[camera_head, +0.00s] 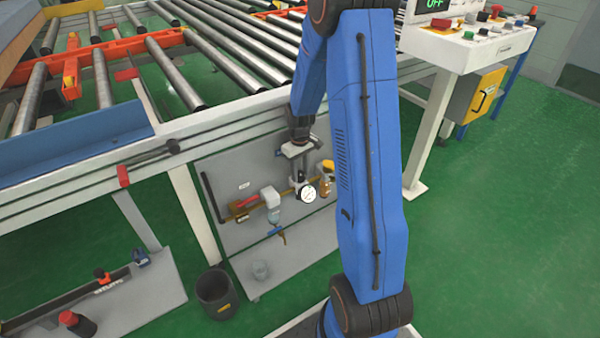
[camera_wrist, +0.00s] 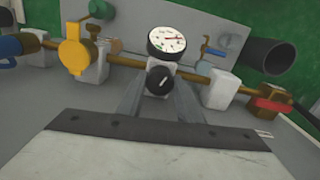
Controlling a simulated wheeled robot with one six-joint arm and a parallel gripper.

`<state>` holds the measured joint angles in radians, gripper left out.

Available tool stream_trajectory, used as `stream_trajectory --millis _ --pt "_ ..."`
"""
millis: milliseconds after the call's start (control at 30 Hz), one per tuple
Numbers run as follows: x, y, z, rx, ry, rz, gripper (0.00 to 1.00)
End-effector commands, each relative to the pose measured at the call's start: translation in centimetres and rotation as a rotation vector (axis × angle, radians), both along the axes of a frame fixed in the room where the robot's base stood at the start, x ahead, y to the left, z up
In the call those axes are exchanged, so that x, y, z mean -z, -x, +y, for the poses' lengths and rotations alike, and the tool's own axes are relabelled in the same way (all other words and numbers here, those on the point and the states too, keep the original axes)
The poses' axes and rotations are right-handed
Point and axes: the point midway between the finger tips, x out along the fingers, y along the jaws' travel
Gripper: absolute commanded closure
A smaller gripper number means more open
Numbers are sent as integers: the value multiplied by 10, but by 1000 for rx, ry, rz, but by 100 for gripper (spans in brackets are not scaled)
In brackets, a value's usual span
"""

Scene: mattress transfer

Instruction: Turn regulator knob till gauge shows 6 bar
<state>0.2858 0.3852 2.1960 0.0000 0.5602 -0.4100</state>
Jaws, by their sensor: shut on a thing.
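The regulator knob (camera_wrist: 158,80) is black and round with a pale line on its face, which runs slanted. My gripper (camera_wrist: 159,88) has one grey finger on each side of the knob and is shut on it. The gauge (camera_wrist: 166,41) has a white round dial and sits just behind the knob in the wrist view. A red mark shows on the right of its dial, but the figures are too small to read. In the head view the gauge (camera_head: 308,194) shows below my gripper (camera_head: 300,172), which comes down from above.
A brass pipe (camera_wrist: 120,59) runs to both sides of the regulator. A yellow valve part (camera_wrist: 74,48) and a red lever (camera_wrist: 272,106) are on it. The conveyor frame (camera_head: 225,115) stands above the panel. A black bin (camera_head: 217,293) is on the floor.

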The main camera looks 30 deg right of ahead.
Motion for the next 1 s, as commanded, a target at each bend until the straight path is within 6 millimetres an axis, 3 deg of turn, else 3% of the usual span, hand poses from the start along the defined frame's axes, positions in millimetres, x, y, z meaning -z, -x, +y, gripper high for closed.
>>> stream_trajectory --millis 400,733,767,800,833,1000 --pt "0 0 0 237 0 0 90" --pt "0 0 0 250 0 0 90" --pt "0 0 0 250 0 0 63" --pt "0 0 0 250 0 0 53" --pt "0 0 0 250 0 0 49" --pt "0 0 0 250 0 0 49"
